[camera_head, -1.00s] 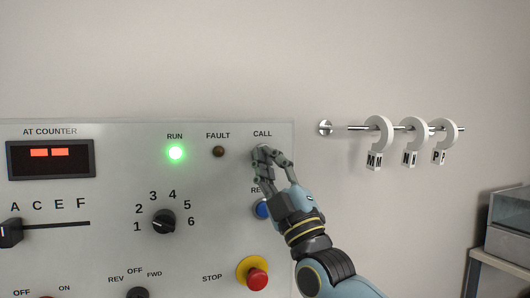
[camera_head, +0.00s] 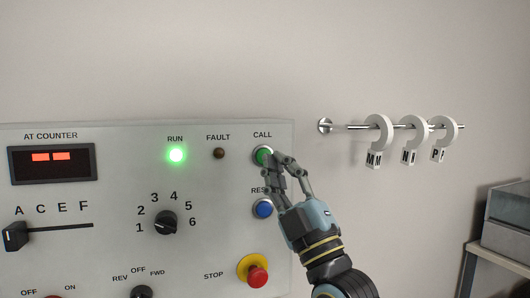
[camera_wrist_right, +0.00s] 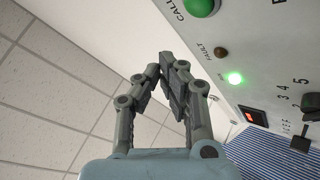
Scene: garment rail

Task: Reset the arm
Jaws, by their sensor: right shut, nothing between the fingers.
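My right arm comes up from the bottom of the head view. My right gripper (camera_head: 280,164) is shut and empty, just to the lower right of the green CALL button (camera_head: 263,155) on the grey control panel (camera_head: 110,186). Its fingertips overlap the button's edge in the head view; whether they touch it I cannot tell. In the right wrist view the gripper (camera_wrist_right: 168,72) is shut with its fingers close together, and the CALL button (camera_wrist_right: 201,6) appears apart from them at the top. My left gripper is not in view.
The panel carries a blue button (camera_head: 263,208), a red stop button (camera_head: 257,276), a rotary knob (camera_head: 164,223) and a lit green RUN lamp (camera_head: 176,155). To the right, a wall rail (camera_head: 352,127) holds white tagged rings (camera_head: 380,130). A grey shelf unit (camera_head: 507,222) stands at far right.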

